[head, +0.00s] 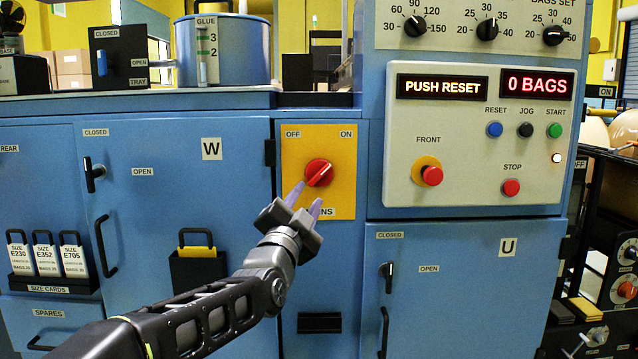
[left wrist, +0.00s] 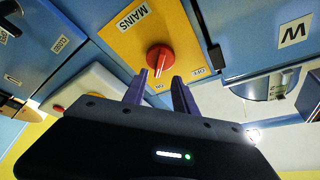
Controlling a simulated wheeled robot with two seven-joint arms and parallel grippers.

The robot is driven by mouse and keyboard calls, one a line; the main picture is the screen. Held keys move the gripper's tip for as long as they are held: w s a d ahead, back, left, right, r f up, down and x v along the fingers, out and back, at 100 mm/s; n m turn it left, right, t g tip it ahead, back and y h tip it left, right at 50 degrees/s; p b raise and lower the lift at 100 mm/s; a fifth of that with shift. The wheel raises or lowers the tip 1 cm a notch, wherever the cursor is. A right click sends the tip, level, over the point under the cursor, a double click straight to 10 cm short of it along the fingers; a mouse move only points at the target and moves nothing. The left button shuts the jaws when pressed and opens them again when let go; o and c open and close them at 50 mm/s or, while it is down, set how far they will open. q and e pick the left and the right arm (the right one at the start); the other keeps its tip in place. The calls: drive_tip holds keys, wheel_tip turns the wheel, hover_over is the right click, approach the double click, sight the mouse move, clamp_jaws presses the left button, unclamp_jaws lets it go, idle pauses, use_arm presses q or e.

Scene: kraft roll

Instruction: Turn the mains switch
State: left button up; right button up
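The mains switch is a round red knob (head: 319,172) on a yellow plate (head: 343,200) marked OFF at upper left and ON at upper right. A pale mark on the knob slants up to the right, toward ON. The knob also shows in the left wrist view (left wrist: 160,57), just beyond the fingertips. My left gripper (head: 305,194) is open, its two purple fingers apart and empty, just below and left of the knob in the head view. In the left wrist view my left gripper (left wrist: 160,76) shows no finger around the knob. My right gripper is out of view.
A grey control panel (head: 470,190) with push buttons stands right of the switch; its display reads PUSH RESET (head: 442,86). Blue doors (head: 180,235) with black handles flank the plate. A black holder (head: 197,268) sticks out at lower left.

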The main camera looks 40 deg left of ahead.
sight(318, 178)
use_arm(q)
drive_tip(key=shift+x, duration=3.95)
drive_tip(key=shift+c, duration=0.2)
clamp_jaws()
drive_tip(key=shift+f, duration=0.1)
